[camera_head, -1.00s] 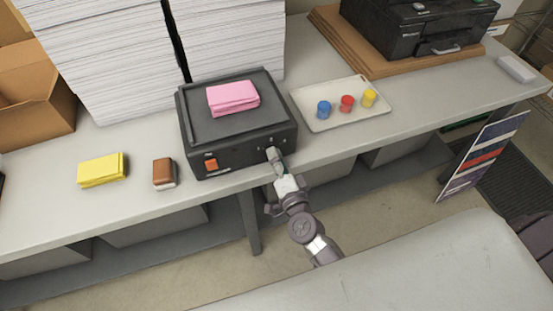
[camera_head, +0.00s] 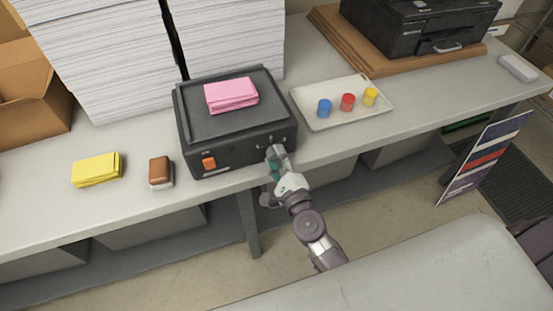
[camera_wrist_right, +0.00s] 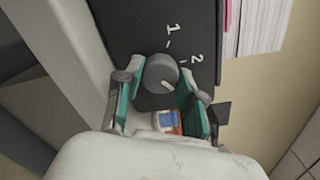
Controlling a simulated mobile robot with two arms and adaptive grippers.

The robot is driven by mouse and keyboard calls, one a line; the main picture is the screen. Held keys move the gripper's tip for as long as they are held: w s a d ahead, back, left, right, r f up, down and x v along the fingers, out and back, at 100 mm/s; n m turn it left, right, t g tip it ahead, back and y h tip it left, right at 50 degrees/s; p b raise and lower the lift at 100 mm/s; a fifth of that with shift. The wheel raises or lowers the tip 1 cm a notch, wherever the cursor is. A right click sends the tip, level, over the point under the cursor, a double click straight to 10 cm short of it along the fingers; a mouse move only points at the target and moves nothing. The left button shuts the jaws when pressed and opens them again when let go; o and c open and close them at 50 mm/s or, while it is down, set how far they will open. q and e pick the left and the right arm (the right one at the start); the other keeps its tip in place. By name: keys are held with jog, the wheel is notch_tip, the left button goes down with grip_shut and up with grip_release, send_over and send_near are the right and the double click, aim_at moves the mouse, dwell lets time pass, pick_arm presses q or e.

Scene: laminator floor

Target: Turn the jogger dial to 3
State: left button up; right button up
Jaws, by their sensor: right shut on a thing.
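The jogger (camera_head: 235,115) is a black box on the bench with a pink stack of paper (camera_head: 231,95) on top and an orange switch (camera_head: 209,162) on its front. My right gripper (camera_head: 276,157) is at the right part of its front face. In the right wrist view the grey dial (camera_wrist_right: 161,72) sits between the two teal-padded fingers of my right gripper (camera_wrist_right: 160,98), which is shut on it. The dial's light pointer mark shows on its lower right. The numerals 1 and 2 show beside the dial; a 3 is not visible. My left gripper is out of view.
A tray (camera_head: 325,88) with blue, red and yellow pieces lies right of the jogger. A yellow stack (camera_head: 97,169) and a brown-topped block (camera_head: 160,171) lie to its left. Tall paper stacks (camera_head: 110,60) stand behind. A black printer (camera_head: 420,25) stands at the back right.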

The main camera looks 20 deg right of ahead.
jog(key=shift+m, duration=0.8)
jog(key=o, duration=1.1)
jog(key=shift+o, duration=0.2)
jog(key=shift+s, duration=0.1)
jog(key=s, duration=1.1)
jog(key=shift+s+d+r, duration=0.2)
jog(key=shift+s+d, duration=0.1)
jog(key=shift+s, duration=0.1)
